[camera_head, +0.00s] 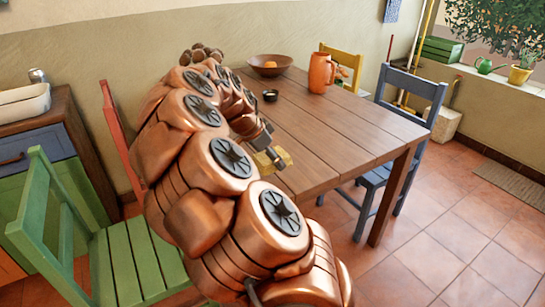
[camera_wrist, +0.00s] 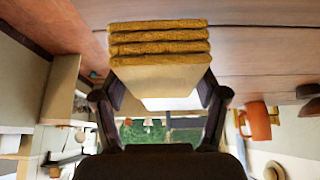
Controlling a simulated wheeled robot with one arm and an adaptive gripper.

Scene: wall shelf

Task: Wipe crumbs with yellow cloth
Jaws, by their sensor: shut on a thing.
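My gripper (camera_head: 268,149) is at the near left edge of the wooden table (camera_head: 345,120), mostly hidden by my copper arm. It is shut on the yellow cloth (camera_head: 272,161). In the wrist view the cloth (camera_wrist: 158,40) is a folded, layered yellow block between the two dark fingers (camera_wrist: 160,82). The table's brown planks (camera_wrist: 255,30) fill the top of that view, close to the cloth. I cannot tell whether the cloth touches the tabletop. No crumbs can be made out in either view.
An orange pitcher (camera_head: 321,73), a brown bowl (camera_head: 269,66) and a small dark cup (camera_head: 270,96) stand on the table. A green chair (camera_head: 130,255), a red chair (camera_head: 112,120) and a blue chair (camera_head: 408,95) stand around it. The right half of the tabletop is clear.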

